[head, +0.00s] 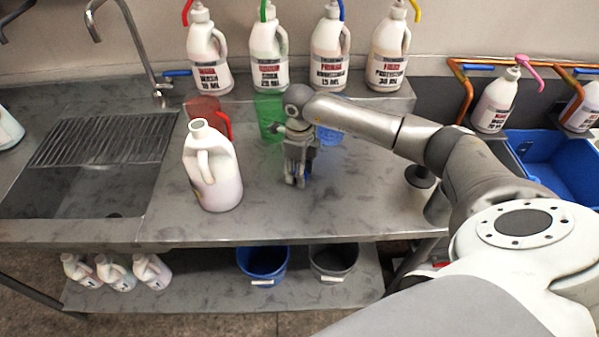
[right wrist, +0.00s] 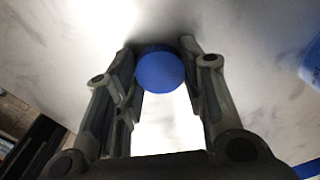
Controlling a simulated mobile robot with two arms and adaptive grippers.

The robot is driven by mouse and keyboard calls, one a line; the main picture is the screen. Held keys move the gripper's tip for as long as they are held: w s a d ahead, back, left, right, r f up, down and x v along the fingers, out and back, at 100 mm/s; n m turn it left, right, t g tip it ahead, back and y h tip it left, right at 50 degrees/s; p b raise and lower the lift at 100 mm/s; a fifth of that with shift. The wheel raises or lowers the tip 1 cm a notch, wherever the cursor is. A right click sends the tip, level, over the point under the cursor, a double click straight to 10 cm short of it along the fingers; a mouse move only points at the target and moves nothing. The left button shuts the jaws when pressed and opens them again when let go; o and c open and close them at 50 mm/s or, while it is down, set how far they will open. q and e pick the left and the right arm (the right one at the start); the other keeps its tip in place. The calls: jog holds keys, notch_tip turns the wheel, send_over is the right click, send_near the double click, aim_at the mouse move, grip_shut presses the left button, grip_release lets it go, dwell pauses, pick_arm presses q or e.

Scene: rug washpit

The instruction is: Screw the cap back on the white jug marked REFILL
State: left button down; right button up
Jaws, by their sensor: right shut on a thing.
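The white jug (head: 216,178) stands upright on the steel counter, its neck open with no cap on it. Its marking is turned away and cannot be read. My right gripper (head: 297,182) points down over the counter to the right of the jug, apart from it. In the right wrist view the blue cap (right wrist: 160,71) sits between the fingertips of my right gripper (right wrist: 162,75), which is shut on it. In the head view the fingers hide the cap. My left gripper is not in view.
A red measuring jug (head: 203,108) stands close behind the white jug; a green one (head: 268,112) is behind my gripper. Several labelled pump bottles (head: 208,62) line the back shelf. A sink (head: 75,190) lies left. The counter front (head: 270,222) is clear.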

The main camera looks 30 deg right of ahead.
jog(key=shift+r+b, duration=0.5)
jog(key=shift+r, duration=0.15)
jog(key=shift+r+b, duration=0.5)
jog(key=shift+r, duration=0.15)
jog(key=s+a+r+b, duration=0.4)
jog(key=s+a+r, duration=0.2)
jog(key=s+r, duration=0.4)
jog(key=shift+s+a, duration=0.3)
jog(key=shift+s, duration=0.85)
